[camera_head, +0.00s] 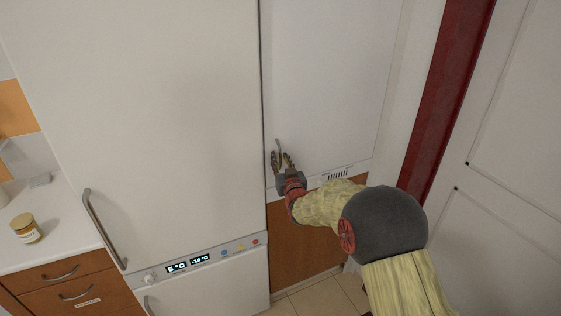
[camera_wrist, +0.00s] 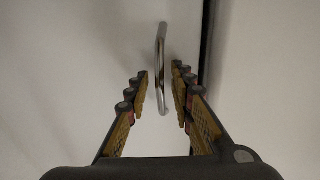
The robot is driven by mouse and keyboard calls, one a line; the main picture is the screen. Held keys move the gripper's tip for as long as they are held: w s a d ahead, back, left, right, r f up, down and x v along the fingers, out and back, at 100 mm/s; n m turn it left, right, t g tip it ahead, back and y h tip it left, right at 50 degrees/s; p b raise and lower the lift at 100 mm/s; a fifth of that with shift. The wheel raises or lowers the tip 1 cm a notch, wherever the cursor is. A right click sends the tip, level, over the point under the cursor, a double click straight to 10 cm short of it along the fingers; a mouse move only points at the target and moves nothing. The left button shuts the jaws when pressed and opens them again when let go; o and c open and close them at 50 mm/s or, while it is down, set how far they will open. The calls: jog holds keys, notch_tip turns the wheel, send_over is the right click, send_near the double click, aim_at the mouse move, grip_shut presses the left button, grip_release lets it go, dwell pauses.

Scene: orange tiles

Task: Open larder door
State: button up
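The larder door (camera_head: 330,80) is the tall white panel right of the fridge, and it looks shut. Its slim metal handle (camera_head: 279,150) stands upright near the door's lower left edge. In the wrist view the handle (camera_wrist: 161,60) runs upright between the two fingers. My gripper (camera_head: 282,160) is at the handle's lower part, and its fingers also show in the wrist view (camera_wrist: 160,82). They are open, one on each side of the handle, with gaps visible. I cannot tell whether either finger touches it.
The white fridge (camera_head: 150,110) with its own handle (camera_head: 100,228) and display panel is directly left. A counter (camera_head: 60,220) with a jar (camera_head: 26,228) is far left. A dark red post (camera_head: 445,90) and a white panelled door (camera_head: 510,180) stand to the right.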

jog(key=c, duration=0.3)
grip_shut()
dwell(0.7)
